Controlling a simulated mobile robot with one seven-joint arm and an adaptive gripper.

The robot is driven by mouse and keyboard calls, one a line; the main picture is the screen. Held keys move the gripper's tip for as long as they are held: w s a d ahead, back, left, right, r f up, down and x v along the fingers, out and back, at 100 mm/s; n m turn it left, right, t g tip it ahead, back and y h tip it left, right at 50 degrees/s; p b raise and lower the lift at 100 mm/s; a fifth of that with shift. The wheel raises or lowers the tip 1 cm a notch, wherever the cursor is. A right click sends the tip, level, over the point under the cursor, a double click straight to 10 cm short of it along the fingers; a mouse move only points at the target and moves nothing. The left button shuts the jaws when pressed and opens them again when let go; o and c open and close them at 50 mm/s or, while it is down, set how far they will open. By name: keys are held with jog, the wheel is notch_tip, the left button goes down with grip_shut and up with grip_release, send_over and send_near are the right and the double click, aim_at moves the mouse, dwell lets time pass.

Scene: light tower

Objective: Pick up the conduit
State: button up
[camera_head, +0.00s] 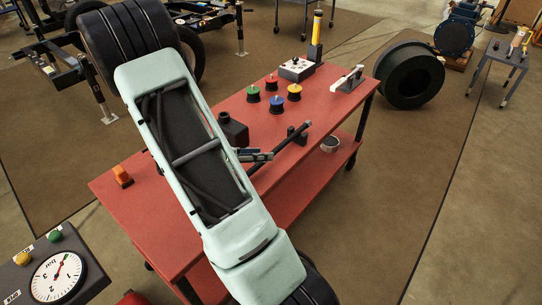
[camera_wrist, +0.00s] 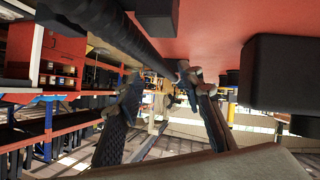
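The conduit (camera_head: 275,153) is a long black tube on the red table, lying slantwise beside a small black block; its left end is partly hidden by my arm. In the wrist view the dark conduit (camera_wrist: 130,40) runs from upper left towards the middle. My gripper (camera_head: 268,155) is at the conduit, overlapping its middle in the head view. In the wrist view my gripper (camera_wrist: 165,80) has its two fingers well apart, with the conduit's far end showing between or just beyond the tips. I cannot tell whether a finger touches it.
The red table (camera_head: 130,190) also holds a black canister (camera_head: 233,130), an orange lamp (camera_head: 122,176), several coloured buttons (camera_head: 294,92) and a control box (camera_head: 296,69). A gauge panel (camera_head: 57,277) is at lower left.

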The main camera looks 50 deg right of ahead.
jog(key=shift+x, duration=1.5)
jog(key=shift+c, duration=0.5)
grip_shut()
